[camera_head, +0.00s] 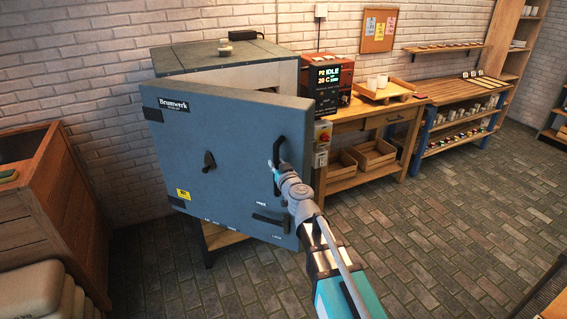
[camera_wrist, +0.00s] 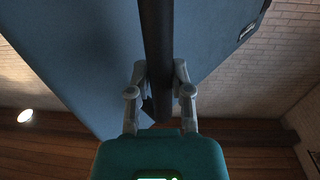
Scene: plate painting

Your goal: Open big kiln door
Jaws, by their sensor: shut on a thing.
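The big kiln (camera_head: 225,52) stands against the brick wall. Its blue-grey door (camera_head: 225,150) is swung partly open, hinged on the left, with the pale kiln front showing behind its top edge. A dark vertical handle (camera_head: 279,150) is on the door's right side. My gripper (camera_head: 274,168) is at this handle. In the wrist view my gripper (camera_wrist: 160,78) has its fingers closed around the dark handle bar (camera_wrist: 157,35), with the door surface (camera_wrist: 75,50) behind it. A dark latch lever (camera_head: 268,222) is low on the door. The kiln's inside is hidden behind the door.
A controller box (camera_head: 328,75) reading IDLE stands right of the kiln by a wooden workbench (camera_head: 375,112). A wooden crate unit (camera_head: 45,195) and pale stacked sacks (camera_head: 45,290) are at the left. The paved floor (camera_head: 420,240) at right is clear.

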